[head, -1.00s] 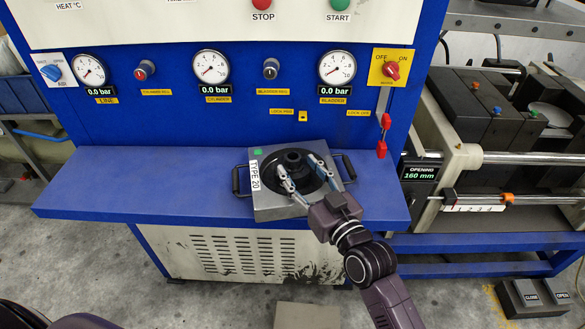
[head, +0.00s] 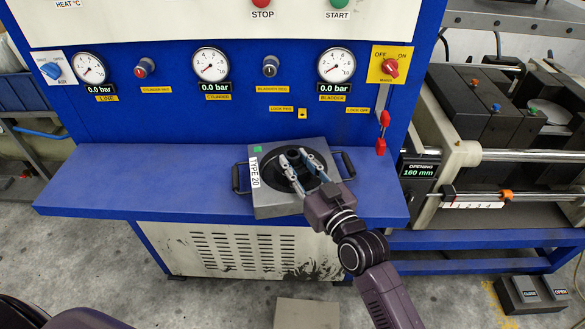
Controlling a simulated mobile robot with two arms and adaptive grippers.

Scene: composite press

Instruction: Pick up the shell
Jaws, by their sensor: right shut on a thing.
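The shell, a black round part with a raised centre (head: 271,172), sits in the grey square mould (head: 277,211) marked TYPE 20 on the blue shelf. My right gripper (head: 295,156) reaches over it from the lower right. Its two fingers are shut on the raised centre of the shell and partly hide it. The shell looks level, and I cannot tell if it is lifted off the mould. My left gripper is out of view.
The mould has black handles at its left (head: 237,179) and right. The blue shelf (head: 140,185) is clear to the left. Behind stands the press panel with gauges and knobs. A red-handled lever (head: 382,146) hangs at the right, near a second machine (head: 440,165).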

